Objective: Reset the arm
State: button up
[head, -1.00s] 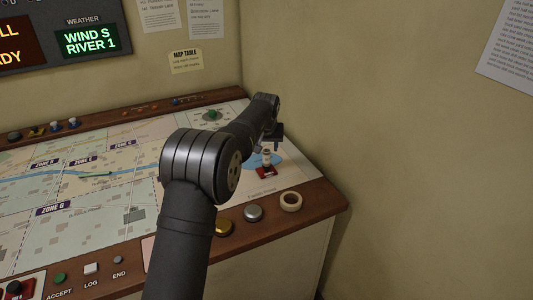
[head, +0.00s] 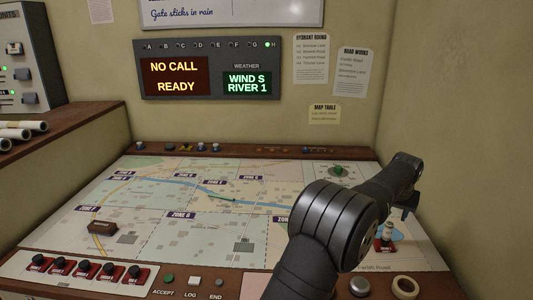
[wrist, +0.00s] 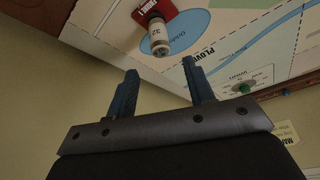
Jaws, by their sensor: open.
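My gripper (head: 408,207) is at the right end of the map table in the head view, with my arm reaching out to it from the lower right. In the wrist view my gripper (wrist: 161,80) is open, with nothing between its two fingers. A red piece with a pale cylinder (head: 387,237) stands on the blue lake area of the map, near and below the gripper in the head view. In the wrist view the same pale cylinder (wrist: 158,36) lies beyond the fingertips, apart from them.
The map table (head: 150,220) carries a brown block (head: 102,228). A row of red-based switches (head: 85,268) and several buttons line its front edge. A tape roll (head: 405,287) lies at the front right. The display board (head: 208,75) reads "NO CALL READY". Walls stand close behind and right.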

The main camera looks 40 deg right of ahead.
aim_at(390, 223)
jog(key=x, duration=1)
jog(key=shift+f, duration=0.2)
jog(key=shift+r, duration=1.45)
